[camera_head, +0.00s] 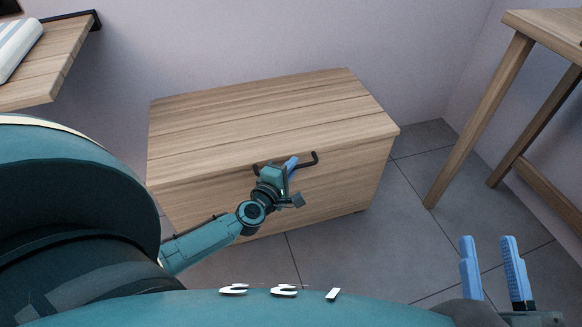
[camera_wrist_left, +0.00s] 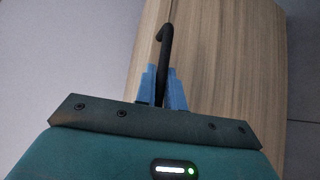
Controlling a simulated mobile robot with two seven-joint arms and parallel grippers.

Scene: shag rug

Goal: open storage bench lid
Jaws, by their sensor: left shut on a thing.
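The wooden storage bench (camera_head: 270,120) stands against the wall in the head view, and its lid (camera_head: 250,112) lies flat and closed on the box. A dark bar handle (camera_head: 314,158) is fixed to the front near the lid's edge. My left gripper (camera_head: 291,165) is at the front of the bench with its blue fingers on the handle. In the left wrist view the fingers (camera_wrist_left: 162,88) are shut around the black handle (camera_wrist_left: 166,50), whose bent end sticks out beyond them. My right gripper (camera_head: 490,270) is at the lower right, fingers apart and empty, away from the bench.
A wooden table (camera_head: 505,110) stands to the right of the bench. A wooden shelf (camera_head: 45,75) with a striped cushion or cloth (camera_head: 18,45) is at the upper left. Grey tiled floor (camera_head: 410,215) is clear between the bench and the table.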

